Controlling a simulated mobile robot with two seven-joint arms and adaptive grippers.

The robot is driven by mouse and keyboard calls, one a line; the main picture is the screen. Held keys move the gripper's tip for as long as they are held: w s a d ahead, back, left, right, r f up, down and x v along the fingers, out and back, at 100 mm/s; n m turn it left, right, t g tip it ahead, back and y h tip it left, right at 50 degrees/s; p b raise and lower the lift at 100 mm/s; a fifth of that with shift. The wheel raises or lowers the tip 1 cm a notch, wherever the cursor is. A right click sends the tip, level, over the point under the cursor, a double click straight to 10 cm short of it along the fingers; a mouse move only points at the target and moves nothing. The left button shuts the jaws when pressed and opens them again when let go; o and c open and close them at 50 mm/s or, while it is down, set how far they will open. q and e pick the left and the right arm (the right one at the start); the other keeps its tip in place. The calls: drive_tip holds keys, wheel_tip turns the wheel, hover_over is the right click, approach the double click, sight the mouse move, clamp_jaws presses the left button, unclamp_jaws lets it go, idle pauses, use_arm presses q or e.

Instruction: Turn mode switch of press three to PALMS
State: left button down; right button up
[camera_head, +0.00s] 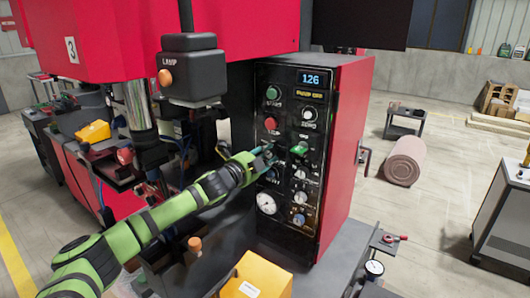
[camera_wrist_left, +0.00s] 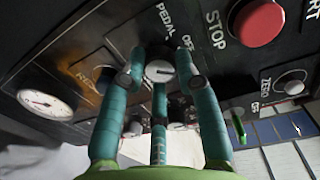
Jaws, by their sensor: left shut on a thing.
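Press three is the red machine with the "3" plate (camera_head: 71,49). Its black control panel (camera_head: 318,128) faces me. My left gripper (camera_head: 268,153) reaches the panel just below the red button and covers the mode switch there. In the left wrist view, the switch is a pale round knob (camera_wrist_left: 158,71) with a dark mark, with PEDAL and OFF lettered above it. The teal fingers of my left gripper (camera_wrist_left: 160,66) surround the knob and are shut on it. Any PALMS lettering is hidden or unreadable. My right gripper is not in view.
The red STOP button (camera_head: 271,124) sits close above the gripper and also shows in the wrist view (camera_wrist_left: 258,22). A green lever (camera_head: 299,149) is close to its right. A gauge (camera_head: 266,203) is below. The lamp box (camera_head: 190,70) stands left of the panel.

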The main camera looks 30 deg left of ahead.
use_arm(q)
drive_tip(key=shift+d+r+m, duration=0.1)
drive_tip(key=shift+r+m, duration=0.05)
drive_tip(key=shift+m, duration=0.65)
drive_tip(key=shift+p, duration=0.3)
drive_tip(key=c, duration=0.9)
unclamp_jaws()
drive_tip(key=shift+d, duration=0.1)
drive_tip(key=shift+s+f, duration=0.2)
drive_tip(key=shift+s, duration=0.05)
drive_tip(key=s+a, duration=0.1)
drive_tip(key=s, duration=1)
drive_tip(key=shift+s+a+r, duration=0.2)
drive_tip(key=shift+a+r, duration=0.1)
drive_tip(key=shift+a, duration=0.05)
drive_tip(key=shift+f, duration=0.1)
